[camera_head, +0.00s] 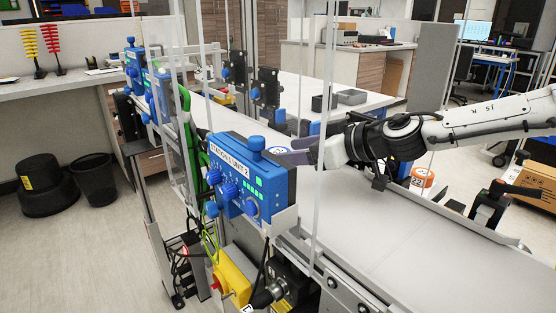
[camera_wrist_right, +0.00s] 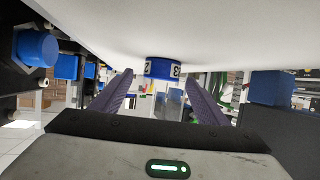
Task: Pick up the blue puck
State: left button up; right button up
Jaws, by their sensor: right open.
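The blue puck (camera_wrist_right: 162,68) has white number labels on its side and sits on the pale belt surface. In the right wrist view it shows between and just beyond the two fingertips, with gaps at both sides. In the head view the blue puck (camera_head: 278,150) shows its pale labelled top just left of the fingers, partly hidden behind the blue control box. My right gripper (camera_head: 295,152) is open and reaches in from the right, low over the belt. Its grey-purple fingers also show in the right wrist view (camera_wrist_right: 158,82). My left gripper is not in view.
The blue station control box (camera_head: 252,180) stands at the near belt edge, close to the fingers. Clear upright panels and posts flank the belt (camera_head: 375,228). The near belt stretch is empty.

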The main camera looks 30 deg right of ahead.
jog(key=x, duration=0.2)
jog(key=shift+w+a+f+b, duration=0.15)
jog(key=shift+w+f+b, duration=0.1)
jog(key=shift+b, duration=0.05)
jog(key=shift+w+a, duration=0.15)
jog(key=shift+w, duration=0.15)
jog(key=c, duration=1.2)
